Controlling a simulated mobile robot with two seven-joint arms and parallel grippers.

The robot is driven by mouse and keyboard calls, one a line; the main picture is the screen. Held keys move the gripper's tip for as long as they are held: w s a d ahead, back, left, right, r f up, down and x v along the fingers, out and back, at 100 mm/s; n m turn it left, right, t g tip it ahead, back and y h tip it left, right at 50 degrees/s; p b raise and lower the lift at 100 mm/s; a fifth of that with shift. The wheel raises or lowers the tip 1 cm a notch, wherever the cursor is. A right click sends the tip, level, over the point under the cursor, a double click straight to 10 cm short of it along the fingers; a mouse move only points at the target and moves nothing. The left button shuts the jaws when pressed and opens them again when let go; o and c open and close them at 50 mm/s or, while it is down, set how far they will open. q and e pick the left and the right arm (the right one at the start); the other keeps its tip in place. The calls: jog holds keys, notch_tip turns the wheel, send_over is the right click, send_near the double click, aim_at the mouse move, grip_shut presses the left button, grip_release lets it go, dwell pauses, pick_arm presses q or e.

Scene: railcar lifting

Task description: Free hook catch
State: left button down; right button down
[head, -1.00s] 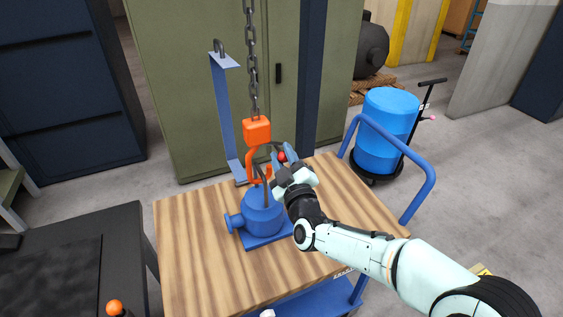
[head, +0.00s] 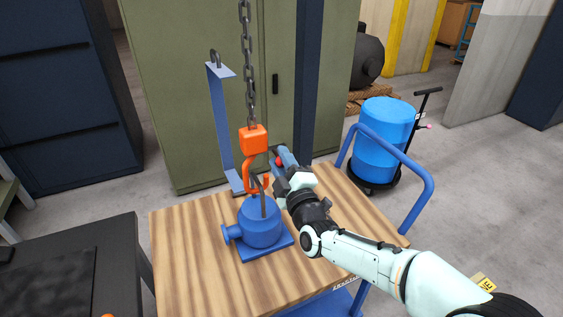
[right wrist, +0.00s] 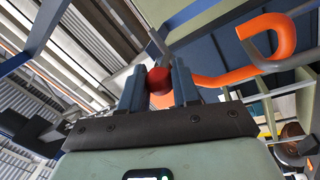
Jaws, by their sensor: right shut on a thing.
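The orange hook (head: 249,175) hangs from a grey chain (head: 248,60) below an orange block (head: 253,140). It hangs just above the blue pump (head: 259,222) on the wooden cart top. A dark sling or bail (head: 264,200) rises from the pump to the hook's bowl; whether it bears on the hook I cannot tell. My right gripper (head: 279,159) is beside the hook, on its right. In the right wrist view its fingers are shut on a red ball knob (right wrist: 158,83), with the orange hook (right wrist: 268,42) to the right. My left gripper is not in view.
A blue bracket (head: 221,120) with a shackle on top stands behind the pump. The cart's blue handle (head: 425,180) curves up at the right, before a blue drum (head: 381,140). A dark table (head: 60,270) is at the left. The wooden top's (head: 180,270) front left is bare.

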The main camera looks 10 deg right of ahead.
jog(key=c, duration=0.8)
grip_release()
jog(key=shift+c, duration=0.2)
jog(key=b+v, duration=0.1)
jog(key=v, duration=1.2)
jog(key=shift+s, duration=0.25)
